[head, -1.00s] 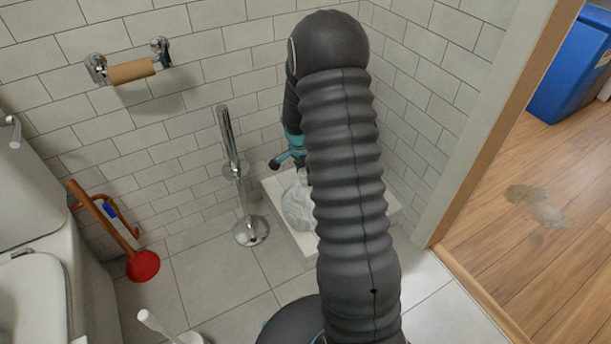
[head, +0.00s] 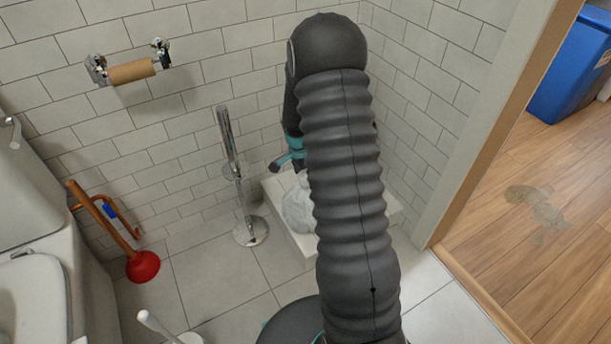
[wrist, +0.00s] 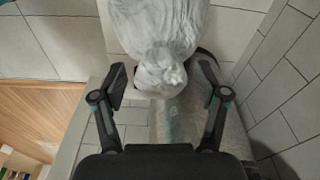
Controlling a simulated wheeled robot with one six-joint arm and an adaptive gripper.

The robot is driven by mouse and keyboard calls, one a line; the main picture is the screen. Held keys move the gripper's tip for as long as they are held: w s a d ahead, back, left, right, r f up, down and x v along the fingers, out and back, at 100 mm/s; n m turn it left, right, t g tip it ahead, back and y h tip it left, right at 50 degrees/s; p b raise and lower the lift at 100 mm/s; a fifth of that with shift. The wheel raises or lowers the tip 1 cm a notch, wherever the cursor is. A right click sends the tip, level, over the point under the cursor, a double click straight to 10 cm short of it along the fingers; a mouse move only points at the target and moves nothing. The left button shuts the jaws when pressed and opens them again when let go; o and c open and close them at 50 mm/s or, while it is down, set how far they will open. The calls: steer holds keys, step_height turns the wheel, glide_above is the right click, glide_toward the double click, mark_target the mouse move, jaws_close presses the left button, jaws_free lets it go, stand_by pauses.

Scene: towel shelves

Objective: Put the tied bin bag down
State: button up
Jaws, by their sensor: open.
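The tied bin bag (head: 298,208) is pale, translucent and grey-white. In the head view it rests on a low white platform (head: 388,214) in the tiled corner, its right side hidden by my arm. In the wrist view the bag (wrist: 158,28) fills the top middle, with its gathered, tied end between my fingers. My gripper (wrist: 161,84) is open, one finger on each side of that tied end, with a visible gap at the left finger. In the head view my gripper (head: 286,160) shows only partly, just above the bag.
A chrome stand (head: 240,185) is left of the platform. A red plunger (head: 142,266) and white toilet (head: 35,290) are further left. A paper roll holder (head: 130,72) is on the wall. A door frame (head: 490,140) is on the right, with a blue bin (head: 570,70) beyond.

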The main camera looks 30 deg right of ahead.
steer(key=s+a+r+n+t, duration=0.1)
steer(key=s+a+r+n, duration=0.15)
steer(key=r, duration=0.85)
steer(key=s+a+r+n, duration=0.1)
steer(key=s+a+r, duration=0.25)
steer(key=r, duration=0.75)
steer(key=s+a+r+n+t, duration=0.1)
steer(key=s+a+r+n, duration=0.2)
steer(key=s, duration=0.4)
steer(key=s+a+r+n+t+y, duration=0.1)
steer(key=s+a+r+n+t, duration=0.1)
steer(key=s+a+r+n, duration=0.2)
steer(key=s+a+r+n+t, duration=0.1)
steer(key=s+a+r+n, duration=0.2)
steer(key=s, duration=0.8)
steer(key=n, duration=0.2)
steer(key=shift+a+r+n, duration=0.25)
steer(key=shift+r+n, duration=0.05)
steer(key=shift+n, duration=0.05)
